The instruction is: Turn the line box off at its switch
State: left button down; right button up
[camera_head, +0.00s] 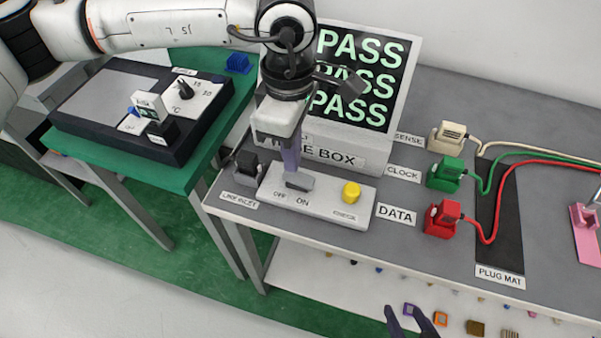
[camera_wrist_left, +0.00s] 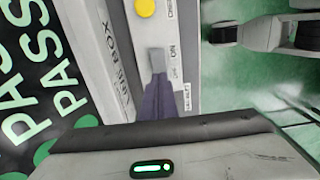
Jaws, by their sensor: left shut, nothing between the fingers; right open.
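The line box (camera_head: 345,150) stands on the grey bench, its screen lit green with PASS. Its pale front panel (camera_head: 325,208) carries a grey switch (camera_head: 299,181) above the OFF and ON marks. The switch also shows in the left wrist view (camera_wrist_left: 157,58), its visible end beside the ON mark. My left gripper (camera_head: 292,168) is shut and empty, its purple fingers pointing down at the switch's OFF side. In the left wrist view the fingers (camera_wrist_left: 160,98) appear at or touching the switch; contact is unclear. My right gripper (camera_head: 411,320) is open, low at the bottom edge.
A yellow button (camera_head: 351,190) is on the same panel. White, green and red plugs (camera_head: 443,218) with cables stand right. A dial unit (camera_head: 140,110) sits on the green table at left.

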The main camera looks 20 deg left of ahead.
aim_at(292, 175)
pick_arm(q)
jog(key=shift+f+b, duration=1.25)
jog(key=shift+f, duration=0.1)
dwell(0.4)
jog(key=shift+r+p, duration=1.6)
jog(key=shift+r, duration=1.95)
